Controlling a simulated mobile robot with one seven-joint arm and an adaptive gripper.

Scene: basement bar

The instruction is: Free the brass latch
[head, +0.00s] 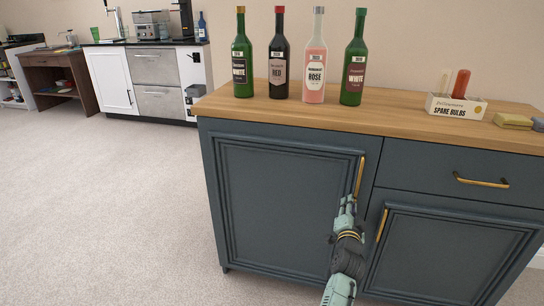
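A blue-grey cabinet (285,205) with a wooden top stands in front of me. Its left door (275,200) looks closed and has a vertical brass handle (360,175) near its right edge. I cannot make out a latch separate from the brass handles. My gripper (349,203) points up and away at the left door, with its tips by the lower end of that handle. Whether it touches the handle, and whether its fingers are open or shut, I cannot tell. The arm hides part of the cabinet front below.
The right door has a brass handle (382,225); the drawer above has another (481,181). Several bottles (313,75), a spare bulbs box (455,106) and a yellow sponge-like block (513,121) stand on the top. Carpet (120,210) is clear at left. A white counter (112,80) stands behind.

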